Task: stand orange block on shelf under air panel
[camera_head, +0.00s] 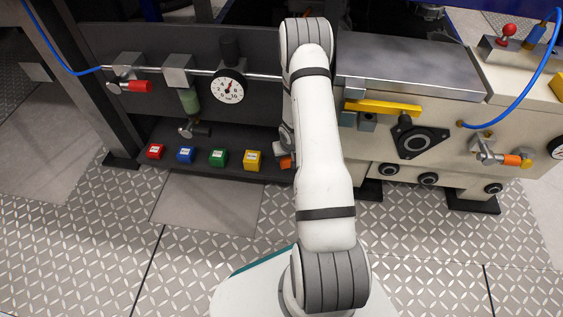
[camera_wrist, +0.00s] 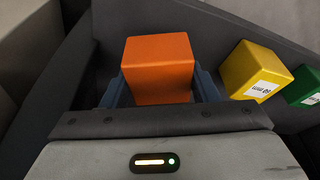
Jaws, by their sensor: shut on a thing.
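The orange block (camera_wrist: 157,66) sits between the two fingers of my gripper (camera_wrist: 160,90) in the wrist view. The fingers are shut on it, one on each side. In the head view a small part of the orange block (camera_head: 285,162) shows just left of my arm, at the right end of the block row. My arm hides most of the gripper there. The dark shelf (camera_head: 222,139) lies under the dark air panel (camera_head: 130,45) with its gauge. Whether the block touches the shelf I cannot tell.
Red (camera_head: 155,151), blue (camera_head: 186,155), green (camera_head: 218,158) and yellow (camera_head: 253,160) blocks stand in a row on the shelf. The yellow one is closest to the orange block. A gauge (camera_head: 229,87) and valves hang above. The cream machine housing (camera_head: 400,80) is to the right.

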